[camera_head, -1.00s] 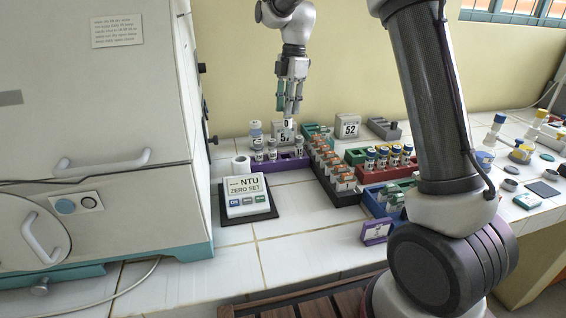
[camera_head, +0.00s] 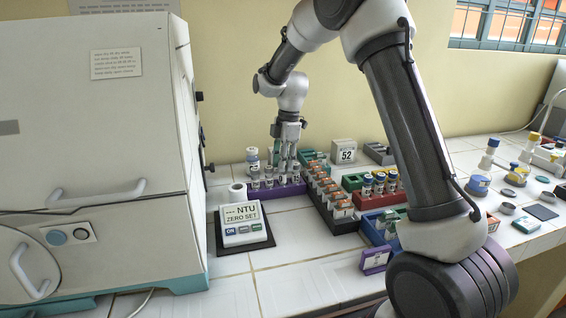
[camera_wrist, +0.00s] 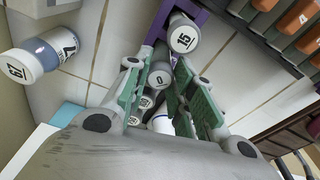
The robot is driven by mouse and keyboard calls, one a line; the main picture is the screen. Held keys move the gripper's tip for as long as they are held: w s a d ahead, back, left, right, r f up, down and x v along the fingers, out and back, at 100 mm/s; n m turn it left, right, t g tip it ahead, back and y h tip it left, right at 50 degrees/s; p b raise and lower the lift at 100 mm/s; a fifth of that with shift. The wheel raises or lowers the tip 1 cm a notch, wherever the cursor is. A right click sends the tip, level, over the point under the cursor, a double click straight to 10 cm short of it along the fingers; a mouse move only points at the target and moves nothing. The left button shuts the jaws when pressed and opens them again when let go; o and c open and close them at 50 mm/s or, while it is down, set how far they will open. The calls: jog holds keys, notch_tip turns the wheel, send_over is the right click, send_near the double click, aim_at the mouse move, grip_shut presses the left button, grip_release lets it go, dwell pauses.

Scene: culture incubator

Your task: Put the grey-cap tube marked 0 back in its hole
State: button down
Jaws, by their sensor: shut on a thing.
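The tube marked 0 (camera_wrist: 160,79) shows its grey cap between my gripper's green-padded fingers in the wrist view. My gripper (camera_wrist: 168,62) is shut on it. In the head view my gripper (camera_head: 286,158) points down at the purple rack (camera_head: 283,191), among its row of tubes. The rack's purple edge also shows in the wrist view (camera_wrist: 155,25). More capped tubes sit behind the held tube. The fingers hide the tube's lower end, so I cannot tell how deep it is in a hole.
A vial marked 67 (camera_wrist: 40,58) stands apart left of the rack. The NTU meter (camera_head: 243,221) is in front. A sign marked 52 (camera_head: 343,151) stands behind.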

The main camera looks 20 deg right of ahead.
jog(key=shift+f, duration=0.3)
jog(key=c, duration=1.2)
grip_release()
notch_tip(320, 180, up, 12)
jog(key=d+r, duration=0.1)
jog(key=s+d+r+m+t, duration=0.1)
jog(key=s+d+r+m, duration=0.45)
jog(key=s, duration=0.35)
jog(key=s+d+f+m+t, duration=0.1)
jog(key=s+d+m, duration=0.1)
jog(key=s+m, duration=0.3)
jog(key=s+d+f+m+t+h, duration=0.1)
jog(key=s+d+m, duration=0.2)
jog(key=s, duration=1)
jog(key=s+d+f+m+t, duration=0.1)
jog(key=s+d+m, duration=0.2)
jog(key=s+m, duration=0.3)
jog(key=s, duration=0.3)
jog(key=shift+m+t, duration=0.3)
jog(key=shift+m, duration=0.05)
jog(key=shift+d+r, duration=0.1)
